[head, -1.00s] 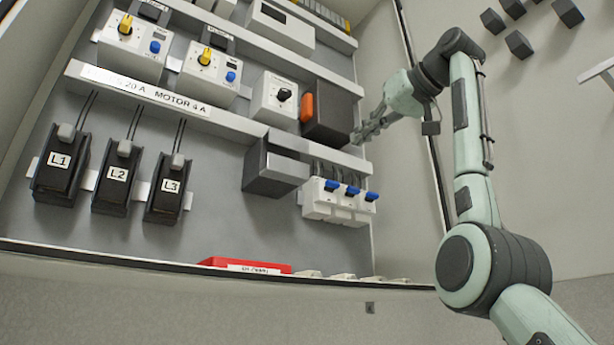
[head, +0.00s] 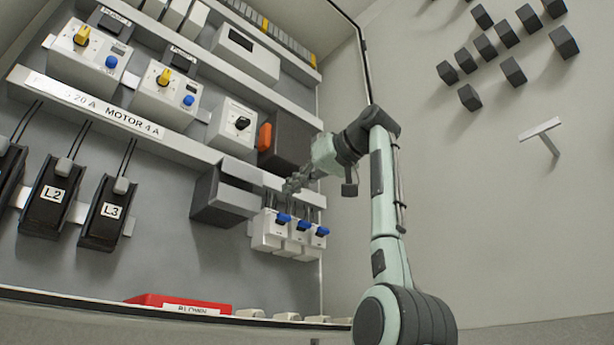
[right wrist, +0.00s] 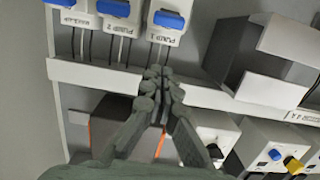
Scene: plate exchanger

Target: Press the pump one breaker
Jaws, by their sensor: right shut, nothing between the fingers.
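Three white breakers with blue levers sit in a row on the panel. In the right wrist view, which is upside down, the nearest one is labelled PUMP 1 (right wrist: 166,36); the pump two breaker (right wrist: 117,24) and a third breaker (right wrist: 73,14) are beside it. In the head view the pump one breaker (head: 268,232) is the leftmost. My right gripper (head: 289,187) is shut and empty, just above the breaker row. In the right wrist view its fingertips (right wrist: 158,74) point at the pump one breaker, apparently with a gap. My left gripper is out of view.
A grey box (head: 225,194) stands out left of the breakers. A dark box with an orange part (head: 265,136) is above them. Black fuse holders (head: 105,212) are at the left, a red tray (head: 180,302) below. The panel's right edge is close to my arm.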

